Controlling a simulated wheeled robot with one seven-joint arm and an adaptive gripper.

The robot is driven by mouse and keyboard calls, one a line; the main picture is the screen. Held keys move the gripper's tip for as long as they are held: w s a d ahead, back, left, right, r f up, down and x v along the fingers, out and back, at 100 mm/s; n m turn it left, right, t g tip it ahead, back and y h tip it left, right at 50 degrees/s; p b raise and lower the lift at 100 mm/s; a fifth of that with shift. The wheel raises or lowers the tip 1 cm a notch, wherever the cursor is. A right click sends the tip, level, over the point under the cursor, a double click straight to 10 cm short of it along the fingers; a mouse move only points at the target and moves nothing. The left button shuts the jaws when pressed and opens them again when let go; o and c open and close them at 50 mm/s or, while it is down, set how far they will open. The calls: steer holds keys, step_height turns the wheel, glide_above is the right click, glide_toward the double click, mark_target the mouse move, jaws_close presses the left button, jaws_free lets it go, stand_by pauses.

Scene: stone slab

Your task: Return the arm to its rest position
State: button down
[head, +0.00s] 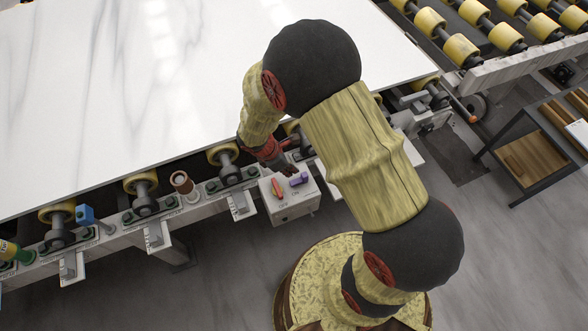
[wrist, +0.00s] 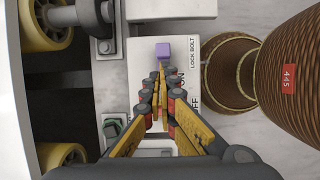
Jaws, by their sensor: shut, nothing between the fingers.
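My arm reaches over the edge of the conveyor in the head view, bent at the elbow. My gripper (head: 287,169) points down over a white control box (head: 291,208) and partly hides its top. In the wrist view the yellow and black fingers of my gripper (wrist: 161,72) are together, with nothing between them. Their tips are just short of a purple knob (wrist: 163,51) in the picture. The purple knob (head: 299,180) also shows in the head view, beside a red lever (head: 277,188). I cannot tell whether the fingertips touch the box.
A white stone slab (head: 120,90) lies on yellow rollers along the conveyor frame. A blue block (head: 85,214) and a brown cup-shaped part (head: 183,183) stand along its front rail. A dark shelf (head: 535,150) stands at the right. Grey floor (head: 225,275) is clear in front.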

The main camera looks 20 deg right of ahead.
steer(key=p+v, duration=0.2)
steer(key=v, duration=0.1)
steer(key=p+v, duration=0.1)
steer(key=v, duration=0.1)
steer(key=shift+a, duration=0.25)
steer(key=shift+f, duration=0.1)
steer(key=s+r+m+t+y, duration=0.1)
steer(key=s+r+m, duration=0.4)
steer(key=r, duration=0.6)
steer(key=s+r+m+t+y, duration=0.2)
steer(key=s+r+m, duration=0.4)
steer(key=r, duration=0.6)
steer(key=s+d+r+m+t+y, duration=0.1)
steer(key=s+r+m, duration=0.4)
steer(key=r, duration=0.7)
steer(key=shift+s+m+t+b, duration=0.15)
steer(key=shift+m+t+b, duration=0.25)
steer(key=shift+m+t, duration=0.5)
steer(key=c, duration=2.6)
jaws_free()
steer(key=shift+d+r, duration=0.1)
